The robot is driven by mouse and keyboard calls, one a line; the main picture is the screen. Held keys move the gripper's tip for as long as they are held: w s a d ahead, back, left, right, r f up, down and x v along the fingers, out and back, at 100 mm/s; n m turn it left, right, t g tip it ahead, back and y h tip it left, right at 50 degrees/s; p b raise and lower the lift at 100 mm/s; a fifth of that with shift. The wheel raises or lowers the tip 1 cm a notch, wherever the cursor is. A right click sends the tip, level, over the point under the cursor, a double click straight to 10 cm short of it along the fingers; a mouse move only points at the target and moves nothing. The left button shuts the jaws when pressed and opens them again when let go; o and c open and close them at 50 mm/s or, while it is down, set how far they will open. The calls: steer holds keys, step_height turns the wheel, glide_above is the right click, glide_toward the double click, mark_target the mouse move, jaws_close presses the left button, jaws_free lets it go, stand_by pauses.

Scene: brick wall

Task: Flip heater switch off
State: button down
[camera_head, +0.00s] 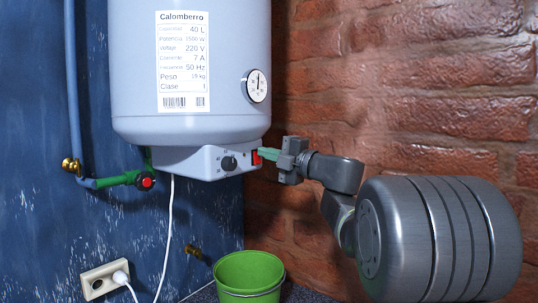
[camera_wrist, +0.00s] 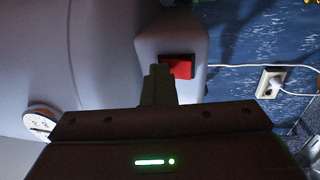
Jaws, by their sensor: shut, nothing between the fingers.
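The heater (camera_head: 190,60) is a large pale grey-blue tank with a label and a round gauge, hanging in front of a blue wall. Its lower panel (camera_head: 205,163) carries a black knob (camera_head: 229,163) and a red switch (camera_head: 256,157) at the right end. In the wrist view the red switch (camera_wrist: 178,66) is set in the end of the panel. My gripper (camera_head: 262,153) is shut and empty, with its green fingertips at the switch. In the wrist view my gripper (camera_wrist: 158,72) partly covers the switch's left side. I cannot tell whether they touch.
A brick wall (camera_head: 410,70) stands behind my arm on the right. A green bucket (camera_head: 249,272) is below the heater. A pipe with a red-knobbed valve (camera_head: 146,180) is at left. A wall socket (camera_head: 103,280) holds a white plug and cable.

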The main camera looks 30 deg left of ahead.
steer(key=s+d+f+b, duration=0.1)
steer(key=d+b, duration=0.2)
steer(key=d, duration=1)
steer(key=shift+d+f, duration=0.3)
steer(key=shift+d, duration=0.05)
steer(key=shift+s+a, duration=0.1)
steer(key=a+r+p, duration=0.1)
steer(key=a+p, duration=0.1)
steer(key=a, duration=0.6)
steer(key=d+f+b, duration=0.1)
steer(key=d+b, duration=0.1)
steer(key=d, duration=0.4)
steer(key=shift+f+b, duration=0.35)
steer(key=shift+b, duration=0.05)
